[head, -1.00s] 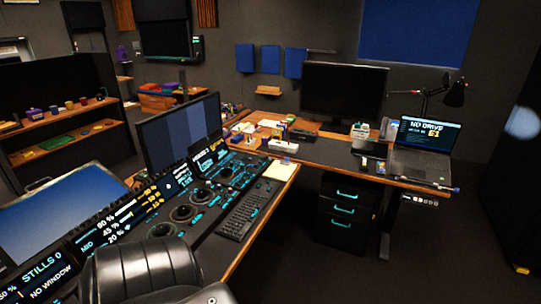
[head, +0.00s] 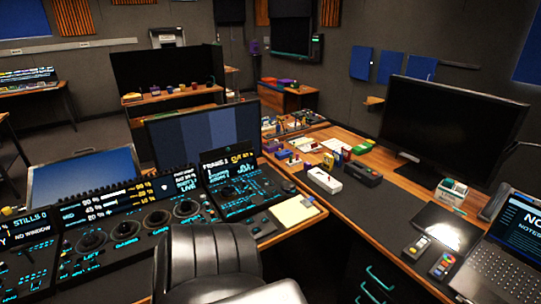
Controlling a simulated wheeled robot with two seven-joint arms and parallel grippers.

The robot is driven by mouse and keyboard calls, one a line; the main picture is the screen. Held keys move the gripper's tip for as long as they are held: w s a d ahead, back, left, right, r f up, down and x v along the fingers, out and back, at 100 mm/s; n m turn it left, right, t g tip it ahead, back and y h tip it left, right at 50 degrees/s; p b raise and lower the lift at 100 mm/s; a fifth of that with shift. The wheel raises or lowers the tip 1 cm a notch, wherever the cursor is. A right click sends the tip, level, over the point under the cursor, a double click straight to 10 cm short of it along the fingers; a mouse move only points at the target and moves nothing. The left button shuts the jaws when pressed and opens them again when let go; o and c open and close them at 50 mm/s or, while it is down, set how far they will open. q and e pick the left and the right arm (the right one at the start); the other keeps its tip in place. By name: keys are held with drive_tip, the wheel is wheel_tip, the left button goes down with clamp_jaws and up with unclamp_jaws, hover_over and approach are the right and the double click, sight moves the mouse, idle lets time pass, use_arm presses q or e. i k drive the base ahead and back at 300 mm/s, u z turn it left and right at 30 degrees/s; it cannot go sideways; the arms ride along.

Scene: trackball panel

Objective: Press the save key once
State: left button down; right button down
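The dark trackball panel (head: 137,245) lies on the wooden desk at the lower left of the head view. It has several round trackballs, one of them here (head: 156,219), and lit displays. The left display (head: 25,230) reads "STILLS 0" and "NO WINDOW". The right display (head: 228,164) reads "FRAME 1". Small cyan legends mark the keys, but they are too small to read, so I cannot tell which is the save key. Neither of my grippers is in view.
A laptop (head: 505,250), large monitor (head: 452,118) and small items are on the right desk. A yellow notepad (head: 298,215) lies between.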

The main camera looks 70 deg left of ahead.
sight(257, 230)
drive_tip(key=u, duration=0.7)
drive_tip(key=i, duration=1.15)
drive_tip(key=u, duration=1.65)
drive_tip(key=i, duration=0.55)
drive_tip(key=u, duration=0.55)
